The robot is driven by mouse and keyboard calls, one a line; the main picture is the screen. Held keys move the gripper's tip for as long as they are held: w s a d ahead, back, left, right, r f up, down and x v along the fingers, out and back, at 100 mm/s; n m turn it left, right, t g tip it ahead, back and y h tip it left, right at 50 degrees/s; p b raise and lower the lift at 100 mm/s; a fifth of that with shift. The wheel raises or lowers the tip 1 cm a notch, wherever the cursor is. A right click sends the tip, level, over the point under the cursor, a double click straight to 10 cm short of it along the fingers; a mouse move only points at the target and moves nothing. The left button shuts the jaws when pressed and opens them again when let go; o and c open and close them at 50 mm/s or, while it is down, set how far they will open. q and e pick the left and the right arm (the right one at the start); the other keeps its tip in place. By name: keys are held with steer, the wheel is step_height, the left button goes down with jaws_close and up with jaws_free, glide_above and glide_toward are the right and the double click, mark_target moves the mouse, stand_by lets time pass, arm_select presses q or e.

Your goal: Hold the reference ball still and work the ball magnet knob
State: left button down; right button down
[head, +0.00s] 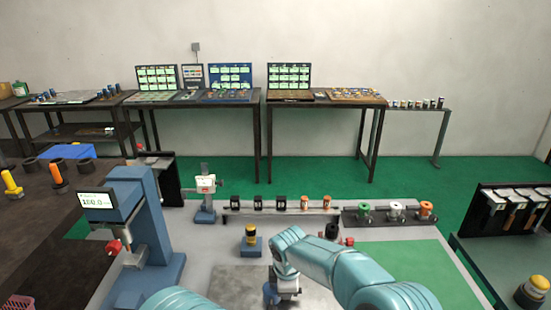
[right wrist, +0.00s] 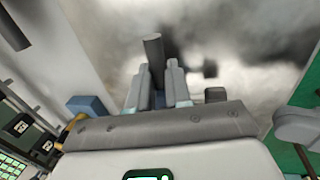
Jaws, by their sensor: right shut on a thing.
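My right gripper (head: 286,295) points down over the grey plate at the bottom middle of the head view, its fingertips mostly hidden there. In the right wrist view its two fingers (right wrist: 160,78) are closed about a dark grey cylindrical rod (right wrist: 153,49), which sticks out past them. I cannot tell whether this rod is the ball magnet knob. The reference ball cannot be made out. A small black part (head: 331,231) with a red knob (head: 349,241) stands just behind my right arm. My left gripper is out of view; only a teal arm link shows at the bottom edge.
A blue stand with a display (head: 97,199) rises at left. A yellow-capped piece on a blue base (head: 250,241) stands behind the gripper. Racks with black, orange, green and white pieces (head: 282,209) line the back. A green mat (head: 425,270) lies clear at right.

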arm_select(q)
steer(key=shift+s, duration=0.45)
arm_select(e)
steer(key=c, duration=1)
jaws_free()
